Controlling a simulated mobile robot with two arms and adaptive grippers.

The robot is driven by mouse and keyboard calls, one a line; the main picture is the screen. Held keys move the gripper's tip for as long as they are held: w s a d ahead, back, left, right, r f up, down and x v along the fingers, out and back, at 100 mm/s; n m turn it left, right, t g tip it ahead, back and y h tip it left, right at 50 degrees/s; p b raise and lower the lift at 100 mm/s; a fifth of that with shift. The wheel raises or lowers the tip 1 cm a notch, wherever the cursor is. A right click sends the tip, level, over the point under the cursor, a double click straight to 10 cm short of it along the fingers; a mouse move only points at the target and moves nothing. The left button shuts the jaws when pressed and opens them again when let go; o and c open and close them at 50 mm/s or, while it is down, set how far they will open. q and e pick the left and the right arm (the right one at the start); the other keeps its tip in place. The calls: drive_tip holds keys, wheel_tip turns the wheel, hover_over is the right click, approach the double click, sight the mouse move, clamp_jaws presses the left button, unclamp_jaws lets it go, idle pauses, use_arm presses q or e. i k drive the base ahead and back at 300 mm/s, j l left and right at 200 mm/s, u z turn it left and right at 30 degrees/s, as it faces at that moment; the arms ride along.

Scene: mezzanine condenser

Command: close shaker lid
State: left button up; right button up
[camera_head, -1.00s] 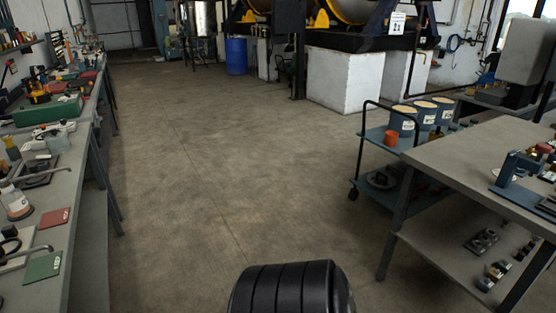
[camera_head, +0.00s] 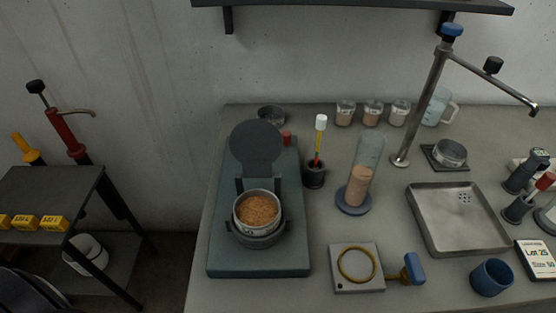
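The shaker (camera_head: 220,258) is a dark teal machine at the left end of the grey bench. Its round dark lid (camera_head: 256,148) stands up, open, behind the bowl. A metal sieve (camera_head: 236,212) sits in the shaker's round holder and contains brown grains (camera_head: 257,210). Neither of my grippers shows in the head view, so their state is hidden.
A metal tap (camera_head: 431,85) rises behind a shallow steel tray (camera_head: 437,235). A glass cylinder (camera_head: 368,153), a black brush holder (camera_head: 314,176), a square plate with a ring (camera_head: 341,280) and a blue cup (camera_head: 491,278) stand right of the shaker. A dark shelf (camera_head: 350,6) hangs above.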

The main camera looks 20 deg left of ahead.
sight(256, 144)
drive_tip(key=j+u, duration=0.1)
drive_tip(key=u, duration=0.6)
